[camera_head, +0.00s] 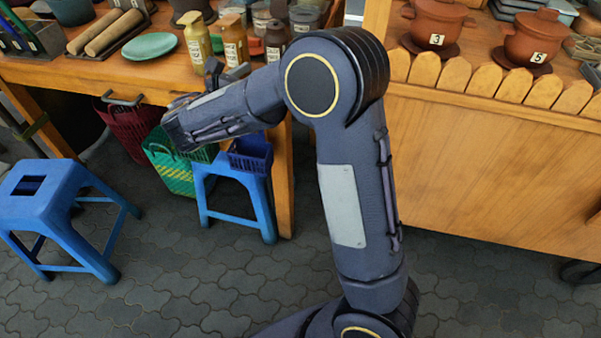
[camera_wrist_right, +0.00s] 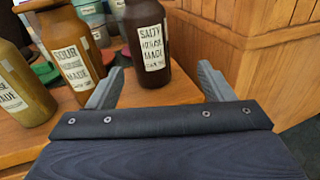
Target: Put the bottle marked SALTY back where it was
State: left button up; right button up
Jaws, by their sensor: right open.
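The SALTY bottle (camera_wrist_right: 148,45) is dark brown with a white label and stands upright on the wooden table, near its right edge. It also shows in the head view (camera_head: 276,42). My right gripper (camera_wrist_right: 160,70) is open, and its fingers point toward this bottle. In the wrist view the bottle appears between the two fingertips, with a gap on each side; I cannot tell whether it is inside the jaws or just beyond them. In the head view my right gripper (camera_head: 227,71) is at the table's front edge, partly hidden by my arm. My left gripper is not in view.
The brown SOUR bottle (camera_wrist_right: 68,52) stands left of the SALTY one, with a mustard bottle (camera_wrist_right: 22,88) further left. Jars stand behind. A wooden counter (camera_head: 480,160) rises at the right. Blue stools (camera_head: 55,195) and baskets (camera_head: 175,165) are below.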

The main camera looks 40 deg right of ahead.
jog(key=s+d+f+m+g+y, duration=0.3)
jog(key=s+f+m+y, duration=0.15)
jog(key=s, duration=0.45)
jog(key=s+d+f+m+g+y, duration=0.3)
jog(key=s+m+y, duration=0.25)
jog(key=s, duration=0.45)
jog(key=s+a+f+m+t+y, duration=0.2)
jog(key=s+a+m+t+y, duration=0.2)
jog(key=s+a+m+y, duration=0.5)
jog(key=s+a+m, duration=0.3)
jog(key=a+m, duration=0.2)
jog(key=shift+t+y, duration=0.3)
notch_tip(320, 180, up, 24)
jog(key=p, duration=2.4)
